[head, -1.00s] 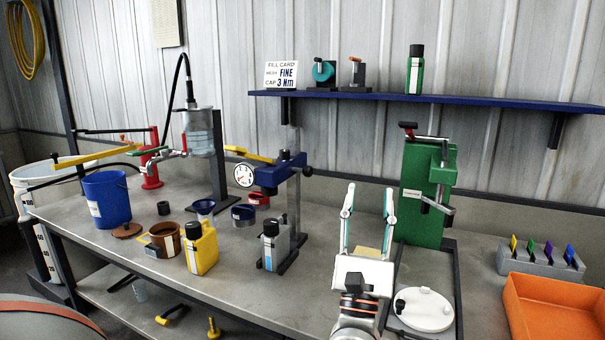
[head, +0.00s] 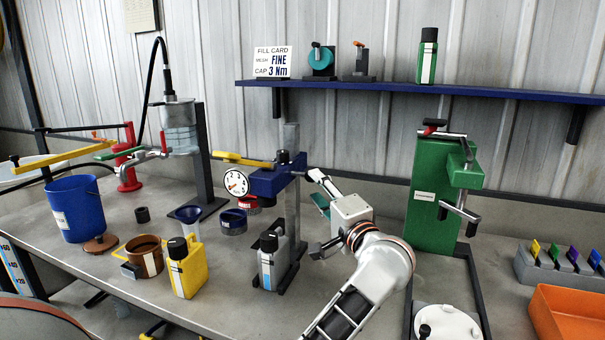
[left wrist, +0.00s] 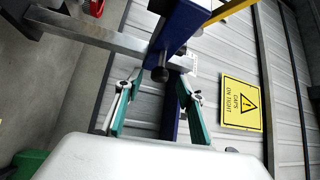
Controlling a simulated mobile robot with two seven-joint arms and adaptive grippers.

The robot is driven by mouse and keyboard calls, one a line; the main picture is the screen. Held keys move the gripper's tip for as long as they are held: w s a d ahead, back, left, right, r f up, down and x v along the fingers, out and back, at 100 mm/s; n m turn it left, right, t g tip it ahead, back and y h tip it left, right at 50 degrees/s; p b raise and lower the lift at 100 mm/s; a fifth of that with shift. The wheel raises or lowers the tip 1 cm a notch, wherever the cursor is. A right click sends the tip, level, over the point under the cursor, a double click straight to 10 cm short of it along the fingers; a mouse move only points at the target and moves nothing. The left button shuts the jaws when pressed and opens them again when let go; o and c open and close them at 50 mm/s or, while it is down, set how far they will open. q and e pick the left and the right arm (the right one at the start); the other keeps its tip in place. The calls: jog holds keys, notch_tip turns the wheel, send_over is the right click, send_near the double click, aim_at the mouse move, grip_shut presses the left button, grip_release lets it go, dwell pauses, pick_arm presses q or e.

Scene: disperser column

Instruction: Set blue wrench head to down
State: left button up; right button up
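The blue wrench head (head: 272,181) is clamped on a grey upright post (head: 292,225), well above the bench. A yellow handle (head: 240,160) sticks out to its left, a dial gauge (head: 236,183) hangs at its left end, and a dark knob sits on top. My left gripper (head: 316,186) is just right of the head, pointing at it, with its fingers apart. In the left wrist view the blue head (left wrist: 180,32) and a dark-ended knob (left wrist: 160,73) appear ahead between the open fingers (left wrist: 158,95). Contact cannot be told. My right gripper is out of view.
A grey bottle (head: 270,262) stands by the post's foot, with a yellow jug (head: 185,270) to its left. A green press (head: 432,205) stands right of my arm. The blue shelf (head: 400,88) runs above. A yellow warning sign (left wrist: 240,103) hangs on the wall.

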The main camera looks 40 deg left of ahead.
aim_at(309, 179)
pick_arm(q)
jog(key=x, duration=0.6)
jog(key=shift+r+p, duration=0.15)
jog(key=shift+p, duration=0.25)
jog(key=shift+w+a, duration=0.3)
jog(key=shift+a, duration=0.25)
grip_shut()
